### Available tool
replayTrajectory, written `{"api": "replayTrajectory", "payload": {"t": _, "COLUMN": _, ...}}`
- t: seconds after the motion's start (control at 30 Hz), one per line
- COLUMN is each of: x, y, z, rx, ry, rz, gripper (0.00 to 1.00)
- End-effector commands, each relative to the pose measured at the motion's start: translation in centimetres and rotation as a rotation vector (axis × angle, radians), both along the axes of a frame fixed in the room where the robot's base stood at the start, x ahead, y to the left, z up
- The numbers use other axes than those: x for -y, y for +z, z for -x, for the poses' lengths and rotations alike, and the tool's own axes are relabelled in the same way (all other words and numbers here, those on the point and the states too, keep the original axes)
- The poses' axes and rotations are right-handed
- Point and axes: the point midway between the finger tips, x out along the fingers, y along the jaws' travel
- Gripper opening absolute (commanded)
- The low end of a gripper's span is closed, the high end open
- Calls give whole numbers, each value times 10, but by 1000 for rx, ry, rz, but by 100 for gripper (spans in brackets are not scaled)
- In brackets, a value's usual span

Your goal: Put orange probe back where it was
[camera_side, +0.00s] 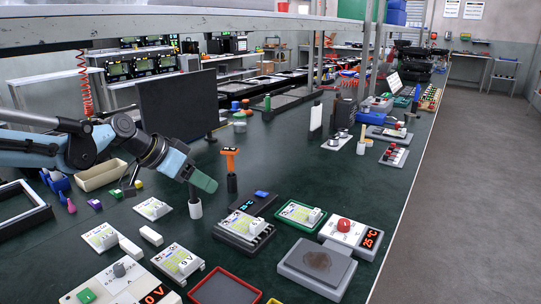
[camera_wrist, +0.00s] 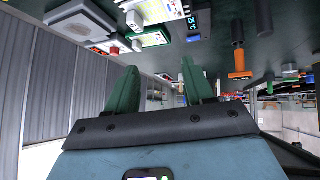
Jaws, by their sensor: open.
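The orange probe (camera_side: 230,157) is upright, its T-shaped orange head on top and its lower end at a dark cylindrical holder (camera_side: 232,184) on the green bench. In the wrist view, which looks inverted, the orange probe (camera_wrist: 239,65) is right of my fingers, apart from them. My gripper (camera_side: 203,182) has green fingers. In the side view it hangs above the bench, left of the probe. In the wrist view my gripper (camera_wrist: 160,85) has its two fingers apart with nothing between them. A white cylindrical holder (camera_side: 195,209) with a dark upper part stands just below the gripper.
A dark box with a blue display (camera_side: 258,203) lies close to the probe. White meters (camera_side: 245,224), a green-framed device (camera_side: 300,213), a red-knob unit (camera_side: 348,230) and a grey plate block (camera_side: 317,268) fill the front. A black screen (camera_side: 178,105) stands behind. Bare bench lies right of the probe.

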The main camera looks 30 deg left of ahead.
Motion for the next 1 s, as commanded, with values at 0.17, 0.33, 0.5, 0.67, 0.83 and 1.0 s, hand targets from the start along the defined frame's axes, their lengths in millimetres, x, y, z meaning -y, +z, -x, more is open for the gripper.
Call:
{"api": "replayTrajectory", "payload": {"t": 0.17, "x": 22, "y": -6, "z": 54, "rx": -75, "ry": 68, "rz": -59, "gripper": 52}}
{"api": "replayTrajectory", "payload": {"t": 0.33, "x": 28, "y": -17, "z": 95, "rx": -107, "ry": 142, "rz": -116, "gripper": 52}}
{"api": "replayTrajectory", "payload": {"t": 0.5, "x": 28, "y": -26, "z": 118, "rx": -111, "ry": 194, "rz": -151, "gripper": 52}}
{"api": "replayTrajectory", "payload": {"t": 0.67, "x": 27, "y": -29, "z": 125, "rx": -109, "ry": 214, "rz": -162, "gripper": 52}}
{"api": "replayTrajectory", "payload": {"t": 0.83, "x": 27, "y": -29, "z": 125, "rx": -109, "ry": 217, "rz": -162, "gripper": 52}}
{"api": "replayTrajectory", "payload": {"t": 1.0, "x": 26, "y": -29, "z": 125, "rx": -109, "ry": 215, "rz": -162, "gripper": 52}}
